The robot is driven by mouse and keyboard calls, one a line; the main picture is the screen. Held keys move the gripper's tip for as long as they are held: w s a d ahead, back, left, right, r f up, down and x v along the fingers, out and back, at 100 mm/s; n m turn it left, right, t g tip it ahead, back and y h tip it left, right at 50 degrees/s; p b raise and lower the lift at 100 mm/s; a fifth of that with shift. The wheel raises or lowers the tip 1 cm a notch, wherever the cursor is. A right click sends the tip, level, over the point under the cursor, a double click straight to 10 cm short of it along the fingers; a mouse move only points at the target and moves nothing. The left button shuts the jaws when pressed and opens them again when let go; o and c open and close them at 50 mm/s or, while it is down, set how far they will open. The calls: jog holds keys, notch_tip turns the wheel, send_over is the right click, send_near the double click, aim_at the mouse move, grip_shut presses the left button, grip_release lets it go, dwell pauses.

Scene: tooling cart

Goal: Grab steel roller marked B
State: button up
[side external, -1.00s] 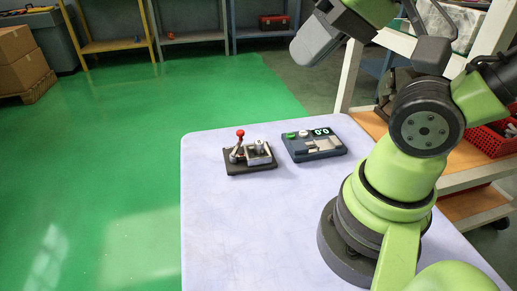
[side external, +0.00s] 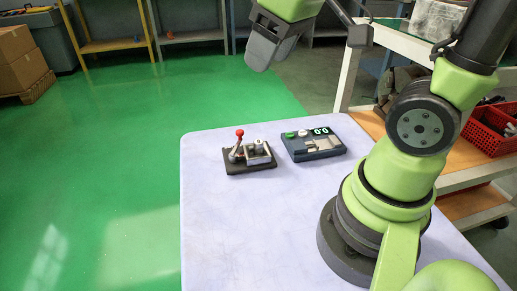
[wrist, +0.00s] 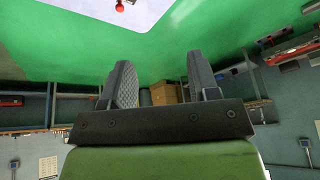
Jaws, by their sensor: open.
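A small dark fixture with a red-knobbed lever (side external: 240,134) stands on the pale table. It carries grey metal parts (side external: 258,150), which may include a roller; no letter B can be read and I cannot tell which part it is. My gripper (side external: 265,50) is high above and behind the table's far edge, well apart from the fixture. In the wrist view my gripper's two fingers (wrist: 161,80) stand apart with nothing between them. The red knob (wrist: 120,6) shows at the top edge of that view.
A dark device with a green button and a lit display (side external: 314,142) stands right of the fixture on the table (side external: 240,230). The table's front and left are clear. A shelf cart with a red basket (side external: 488,133) stands at the right.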

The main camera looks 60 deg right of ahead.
jog(key=w+d+f+n+g, duration=0.3)
jog(key=w+d+f+n, duration=0.25)
jog(key=f, duration=0.35)
jog(key=n+g, duration=0.2)
send_over(259, 141)
jog(key=shift+h, duration=0.3)
notch_tip(259, 141, down, 9)
jog(key=shift+a+f, duration=0.15)
jog(key=shift+f, duration=0.05)
notch_tip(259, 141, down, 6)
jog(key=shift+r, duration=0.1)
grip_shut()
